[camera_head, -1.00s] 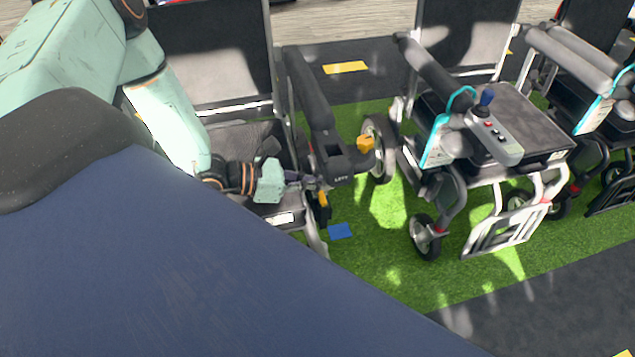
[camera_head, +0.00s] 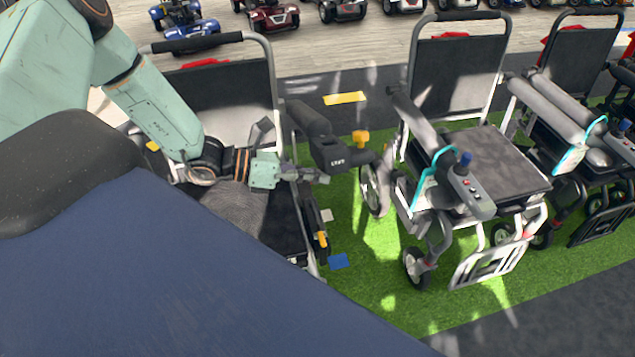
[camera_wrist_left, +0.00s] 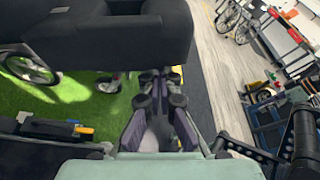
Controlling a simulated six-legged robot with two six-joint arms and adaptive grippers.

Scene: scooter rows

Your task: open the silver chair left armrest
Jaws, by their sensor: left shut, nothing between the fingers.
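The silver-framed chair (camera_head: 262,60) stands at the left, partly hidden behind my left arm and body. Its black left armrest (camera_head: 310,122), marked LEFT at the front end, is tilted up, its front end apart from the dark side panel (camera_head: 313,225) below. In the left wrist view the armrest (camera_wrist_left: 120,38) is a large black block across the top. My left gripper (camera_head: 322,178) is shut and empty just under the armrest's front end. Its fingers (camera_wrist_left: 160,82) show below the block in the wrist view; whether they touch it I cannot tell. My right gripper is out of view.
Another wheelchair with a joystick (camera_head: 480,165) stands close on the right, with more beyond it. Scooters (camera_head: 272,15) line the wooden floor at the back.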

